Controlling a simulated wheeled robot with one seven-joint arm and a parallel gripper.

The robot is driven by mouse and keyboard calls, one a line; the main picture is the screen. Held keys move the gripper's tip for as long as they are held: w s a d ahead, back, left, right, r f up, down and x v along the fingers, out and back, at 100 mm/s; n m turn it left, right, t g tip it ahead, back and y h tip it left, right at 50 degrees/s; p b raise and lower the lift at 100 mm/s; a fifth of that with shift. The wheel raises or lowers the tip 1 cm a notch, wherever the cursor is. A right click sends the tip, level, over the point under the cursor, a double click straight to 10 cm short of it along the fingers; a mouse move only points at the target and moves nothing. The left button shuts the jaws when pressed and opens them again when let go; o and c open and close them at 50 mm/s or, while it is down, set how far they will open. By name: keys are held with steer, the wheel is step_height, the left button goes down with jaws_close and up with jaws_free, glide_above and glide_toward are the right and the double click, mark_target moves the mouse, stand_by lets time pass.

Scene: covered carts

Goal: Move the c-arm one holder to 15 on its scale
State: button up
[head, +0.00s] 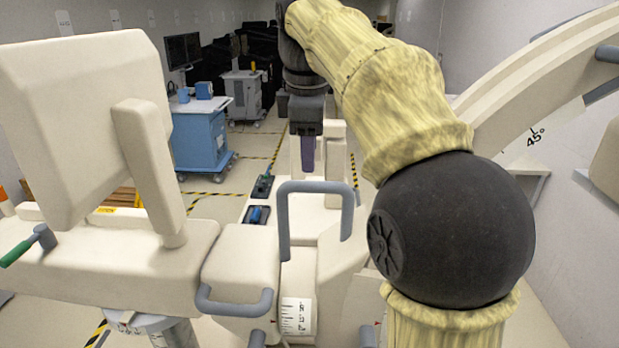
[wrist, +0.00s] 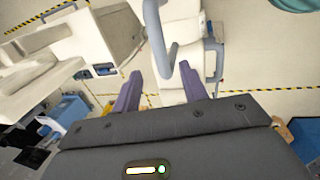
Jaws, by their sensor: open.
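The cream c-arm machine fills the near part of the head view. A grey U-shaped handle (head: 316,188) stands up from its middle body; I cannot tell for certain which part is the holder. A white scale plate (head: 297,316) with black marks sits below that handle, its numbers too small to read. My gripper (head: 307,158) points down with purple fingers, just above the handle in the picture. In the wrist view, my gripper (wrist: 161,84) has its fingers apart, and a grey handle (wrist: 158,40) shows between and beyond them. I see no contact.
A second grey handle (head: 235,304) is at the lower left of the scale. A large cream panel (head: 90,125) stands at left, and a curved arc marked 45° (head: 550,75) rises at right. A blue cart (head: 202,135) stands behind on open floor with striped tape.

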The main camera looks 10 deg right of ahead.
mark_target(309, 182)
steer(key=shift+w+d+f, duration=0.1)
steer(key=shift+w+f, duration=0.1)
steer(key=shift+f, duration=0.9)
steer(key=shift+w+d+f, duration=0.1)
steer(key=shift+w+f, duration=0.1)
steer(key=shift+f, duration=0.85)
steer(key=shift+w+f, duration=0.2)
steer(key=shift+f, duration=0.9)
jaws_close()
